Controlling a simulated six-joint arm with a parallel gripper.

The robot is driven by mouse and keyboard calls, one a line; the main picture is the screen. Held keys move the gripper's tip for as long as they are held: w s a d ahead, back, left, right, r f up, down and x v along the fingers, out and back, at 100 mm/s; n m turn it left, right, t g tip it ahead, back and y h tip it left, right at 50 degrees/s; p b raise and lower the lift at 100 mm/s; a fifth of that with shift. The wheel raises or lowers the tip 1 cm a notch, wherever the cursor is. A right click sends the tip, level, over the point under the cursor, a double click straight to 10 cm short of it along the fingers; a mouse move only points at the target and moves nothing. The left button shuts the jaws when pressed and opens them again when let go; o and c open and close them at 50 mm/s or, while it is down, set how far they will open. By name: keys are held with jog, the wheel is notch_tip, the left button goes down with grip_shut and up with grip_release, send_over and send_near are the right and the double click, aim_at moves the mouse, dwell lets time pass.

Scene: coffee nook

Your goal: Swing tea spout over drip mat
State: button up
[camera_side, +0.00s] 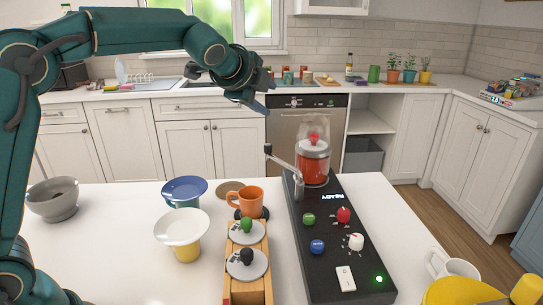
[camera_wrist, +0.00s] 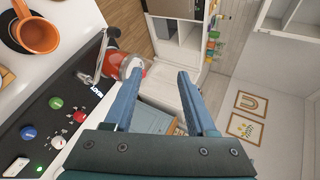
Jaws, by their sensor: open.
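The tea spout (camera_side: 283,161) is a grey metal arm on the black console, beside a red tea container (camera_side: 313,168) with a clear top. It slants up and left to a dark knob, its end short of the orange cup (camera_side: 245,199). The spout also shows in the wrist view (camera_wrist: 98,62), partly in front of the red container. A dark round mat (camera_wrist: 9,36) lies under the orange cup; a tan disc (camera_side: 229,189) lies behind it. I cannot tell for certain which is the drip mat. My gripper (camera_side: 259,98) is open and empty, above and behind the spout, apart from it.
The black console (camera_side: 330,235) carries coloured knobs, a white switch and a lit green light. A wooden stand (camera_side: 247,270) with knobbed lids is left of it. A blue bowl (camera_side: 184,190), white dish (camera_side: 182,227) and grey bowl (camera_side: 53,200) stand farther left.

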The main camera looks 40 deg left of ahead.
aim_at(267, 149)
notch_tip(267, 149, up, 11)
jog(key=w+a+m+t+y, duration=0.25)
jog(key=m+t+y, duration=0.2)
jog(key=m, duration=1.25)
jog(key=shift+n+t, duration=0.3)
jog(key=shift+t, duration=0.15)
jog(key=f, duration=2.6)
jog(key=shift+s+a+f, duration=0.15)
jog(key=shift+a+f, duration=0.1)
jog(key=shift+x, duration=2.5)
grip_shut()
jog(key=shift+d, duration=0.1)
